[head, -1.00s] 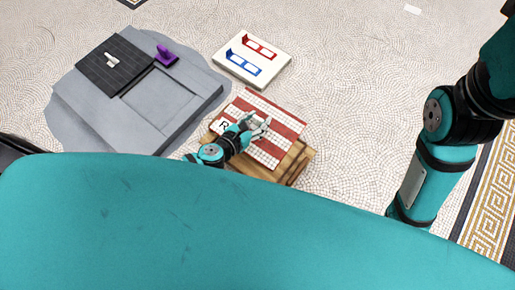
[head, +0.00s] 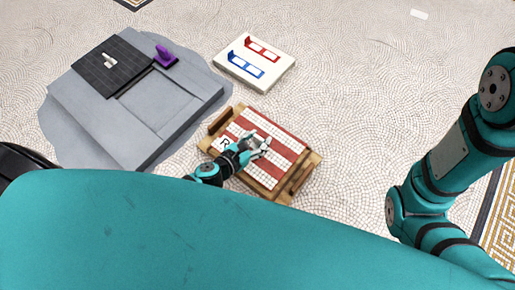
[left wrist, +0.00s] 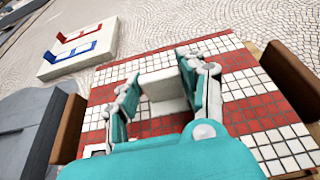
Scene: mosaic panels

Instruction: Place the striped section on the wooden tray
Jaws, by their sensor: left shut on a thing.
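The striped section (head: 285,144) is a panel of red and white tiles with a letter R card at its left corner. It lies level over the wooden tray (head: 219,120), between the tray's two raised end pieces. Whether a small gap stays under it, I cannot tell. My left gripper (head: 257,144) is over the panel's middle, shut on its pale block-like handle. In the left wrist view the handle (left wrist: 161,88) sits between the two fingers, with the stripes (left wrist: 250,108) below. My right gripper is out of view; only its arm shows at the right.
A grey slab (head: 95,125) with a recessed bed lies at the left, with a dark tiled panel (head: 103,75) and a purple tool (head: 164,56) on it. A white board (head: 277,78) with red and blue holders lies behind the tray. The paved floor at right is clear.

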